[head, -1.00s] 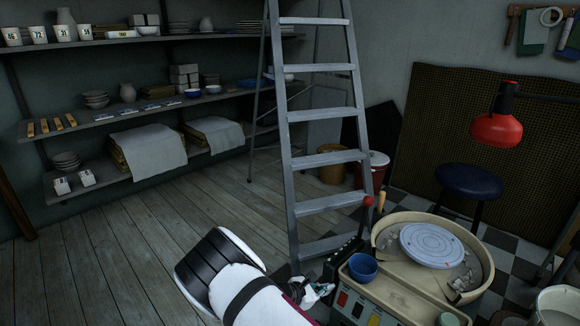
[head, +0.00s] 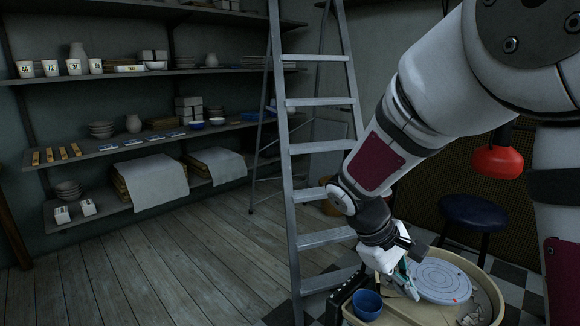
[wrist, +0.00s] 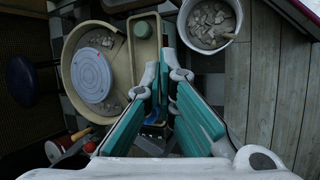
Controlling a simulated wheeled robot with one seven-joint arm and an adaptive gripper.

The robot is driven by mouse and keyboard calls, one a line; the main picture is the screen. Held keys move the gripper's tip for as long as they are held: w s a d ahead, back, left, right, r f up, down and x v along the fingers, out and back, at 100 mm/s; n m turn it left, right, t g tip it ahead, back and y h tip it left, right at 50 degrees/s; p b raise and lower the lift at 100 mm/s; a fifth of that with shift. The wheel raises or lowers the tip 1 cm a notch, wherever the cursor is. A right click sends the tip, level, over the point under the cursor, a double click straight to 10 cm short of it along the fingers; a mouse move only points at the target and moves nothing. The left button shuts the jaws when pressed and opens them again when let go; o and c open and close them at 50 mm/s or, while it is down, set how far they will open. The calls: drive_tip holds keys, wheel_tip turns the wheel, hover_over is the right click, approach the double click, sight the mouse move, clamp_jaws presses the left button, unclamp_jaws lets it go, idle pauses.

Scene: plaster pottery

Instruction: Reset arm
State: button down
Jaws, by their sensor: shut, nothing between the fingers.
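My gripper (head: 408,277) hangs at the end of my arm, over the pottery wheel at the lower right of the head view. In the wrist view my gripper (wrist: 163,72) shows its teal-padded fingers converging at the tips, with nothing held. The wheel's pale round disc (head: 441,280) sits in a cream basin (head: 490,297). In the wrist view the disc (wrist: 92,77) lies left of the fingers. A blue bowl (head: 367,304) stands by the basin, left of and below my gripper. My arm hides part of the wall behind.
A grey stepladder (head: 322,200) stands close left of my arm. Shelves with pottery (head: 110,145) line the back-left wall. A red lamp (head: 497,162) and dark stool (head: 472,212) are at right. A bucket of scraps (wrist: 212,22) shows in the wrist view. Wooden floor at left is clear.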

drive_tip(key=s+r+m+y, duration=0.35)
drive_tip(key=s+r, duration=0.45)
drive_tip(key=s, duration=0.6)
drive_tip(key=s+a+r+m+t+y, duration=0.1)
drive_tip(key=s+m, duration=0.1)
drive_tip(key=s, duration=0.5)
drive_tip(key=s+a+m+y, duration=0.2)
drive_tip(key=s, duration=0.6)
wheel_tip(320, 180, up, 25)
drive_tip(key=t+p, duration=0.3)
drive_tip(key=p, duration=2)
drive_tip(key=shift+f+t, duration=0.15)
drive_tip(key=shift+t, duration=0.15)
drive_tip(key=shift+d, duration=0.1)
